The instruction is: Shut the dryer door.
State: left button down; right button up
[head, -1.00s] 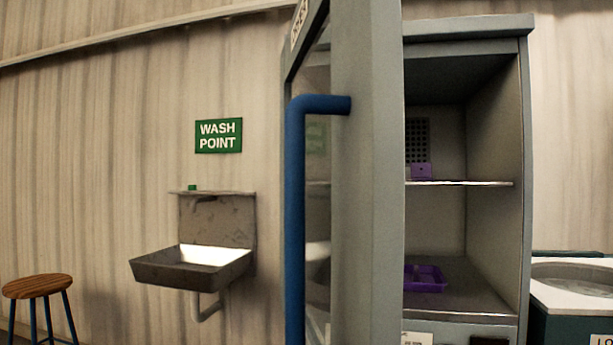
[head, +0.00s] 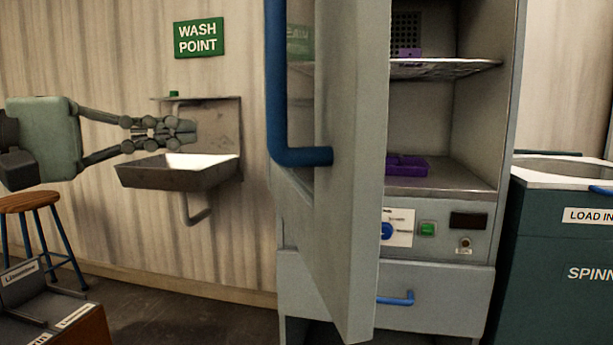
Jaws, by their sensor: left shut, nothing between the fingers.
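The dryer door (head: 352,200) is a grey panel standing wide open, seen nearly edge-on, swung out toward me from the left side of the dryer cabinet. Its long blue handle (head: 277,100) is on the door's left-facing side. The dryer (head: 440,268) shows its open interior, with a wire shelf (head: 450,68) and purple items, one on the shelf and a purple tray (head: 407,166) on the floor. My left gripper (head: 190,132) is shut and empty, to the left of the door and apart from the handle, in front of the sink. My right gripper is not in view.
A metal sink (head: 180,172) hangs on the wall under a green sign (head: 199,38). A dark green spinner (head: 560,250) stands right of the dryer. Floor shows between box and dryer.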

pick_arm(q)
jog(key=s+d+r+m+g+h+b, duration=0.1)
jog(key=s+r+m+g, duration=0.15)
jog(key=s, duration=0.55)
jog(key=s+d+r+m+g+h+b, duration=0.15)
jog(key=s+r, duration=0.25)
jog(key=s, duration=0.4)
jog(key=n, duration=0.1)
send_near(348, 51)
jog(key=shift+g+y, duration=0.25)
jog(key=shift+g, duration=0.15)
jog(key=x, duration=0.5)
jog(key=shift+w+d+r+p, duration=0.1)
jog(key=shift+d+r+p, duration=0.1)
jog(key=shift+r+p, duration=0.15)
jog(key=shift+w+d, duration=0.2)
jog(key=shift+d, duration=0.5)
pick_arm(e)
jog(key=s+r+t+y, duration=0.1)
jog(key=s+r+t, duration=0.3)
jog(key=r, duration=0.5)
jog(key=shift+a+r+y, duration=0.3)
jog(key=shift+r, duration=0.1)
pick_arm(q)
jog(key=shift+w+d, duration=0.1)
jog(key=shift+d, duration=0.05)
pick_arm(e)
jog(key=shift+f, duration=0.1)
